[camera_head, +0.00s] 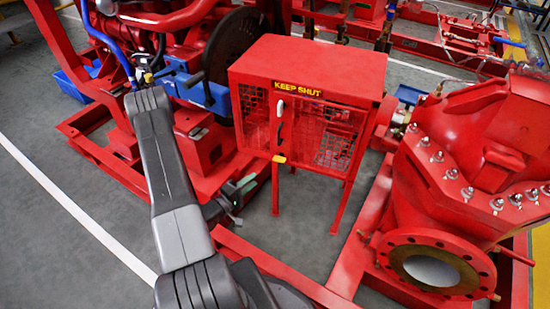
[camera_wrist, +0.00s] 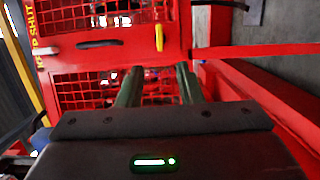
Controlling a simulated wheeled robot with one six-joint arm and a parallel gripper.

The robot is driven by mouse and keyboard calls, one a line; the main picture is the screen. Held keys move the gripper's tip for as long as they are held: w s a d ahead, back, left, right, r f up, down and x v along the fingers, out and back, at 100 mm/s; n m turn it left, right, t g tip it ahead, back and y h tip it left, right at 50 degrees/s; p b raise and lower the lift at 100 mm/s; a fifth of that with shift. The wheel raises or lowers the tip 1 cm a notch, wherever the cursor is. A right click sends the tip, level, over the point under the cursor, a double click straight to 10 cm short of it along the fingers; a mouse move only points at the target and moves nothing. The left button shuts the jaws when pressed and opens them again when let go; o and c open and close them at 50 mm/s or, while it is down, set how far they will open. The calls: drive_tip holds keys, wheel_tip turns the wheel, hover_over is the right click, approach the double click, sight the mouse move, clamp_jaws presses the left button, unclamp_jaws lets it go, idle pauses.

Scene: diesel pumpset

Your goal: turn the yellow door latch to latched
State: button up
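The yellow latch (camera_head: 279,159) is on the lower front of the red cabinet (camera_head: 310,62), below the door handle (camera_head: 280,108). It lies roughly level across the edge in the head view. In the wrist view the same latch (camera_wrist: 159,38) shows as a short upright yellow bar, because that view is turned. My gripper (camera_head: 241,187) is low and left of the latch in the head view. In the wrist view its two green fingers (camera_wrist: 160,72) are apart with nothing between them. The latch is beyond the fingertips, not touched.
A red frame rail (camera_head: 270,268) runs along the floor below the cabinet. A large red pump (camera_head: 440,185) stands close on the right, and the engine with its flywheel (camera_head: 230,45) is behind left. Grey floor (camera_head: 310,205) is open under the cabinet.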

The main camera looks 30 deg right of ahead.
sight(280, 159)
drive_tip(key=b+x, duration=0.1)
drive_tip(key=x, duration=1.2)
drive_tip(key=shift+d, duration=0.15)
drive_tip(key=shift+c, duration=0.2)
clamp_jaws()
